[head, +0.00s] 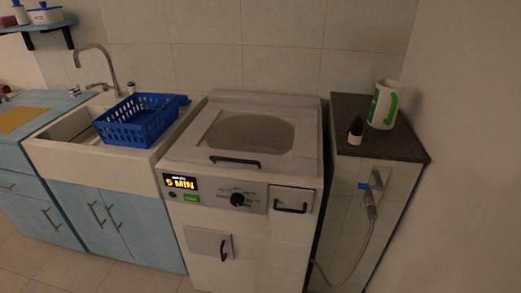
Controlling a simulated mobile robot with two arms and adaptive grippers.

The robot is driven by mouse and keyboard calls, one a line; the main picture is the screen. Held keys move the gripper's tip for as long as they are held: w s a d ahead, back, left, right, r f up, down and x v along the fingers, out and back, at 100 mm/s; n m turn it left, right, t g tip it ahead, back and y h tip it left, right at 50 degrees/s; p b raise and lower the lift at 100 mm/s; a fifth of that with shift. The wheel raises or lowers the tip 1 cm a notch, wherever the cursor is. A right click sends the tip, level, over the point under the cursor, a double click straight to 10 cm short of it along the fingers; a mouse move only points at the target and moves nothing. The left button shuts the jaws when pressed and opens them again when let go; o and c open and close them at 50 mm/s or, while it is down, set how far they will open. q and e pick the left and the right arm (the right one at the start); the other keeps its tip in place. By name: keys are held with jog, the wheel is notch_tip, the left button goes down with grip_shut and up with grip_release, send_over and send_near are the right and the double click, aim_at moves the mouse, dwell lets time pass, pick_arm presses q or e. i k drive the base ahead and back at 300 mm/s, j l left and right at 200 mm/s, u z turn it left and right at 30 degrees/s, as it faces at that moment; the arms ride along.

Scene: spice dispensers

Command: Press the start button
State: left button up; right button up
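A white washing machine (290,225) stands in the middle of the head view with its top lid closed. Its front panel has a lit display (181,183) with yellow text ending in "MIN". Just below the display is a small green button (191,198); its label is too small to read, so I cannot tell for sure that it is the start button. A small dark round control (172,194) sits to its left. A black dial (238,199) is to the right. Neither of my grippers is in view.
A sink (75,160) holding a blue basket (138,122) is left of the machine. Floor shows front left.

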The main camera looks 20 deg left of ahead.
aim_at(191, 198)
jog(key=u, duration=1.35)
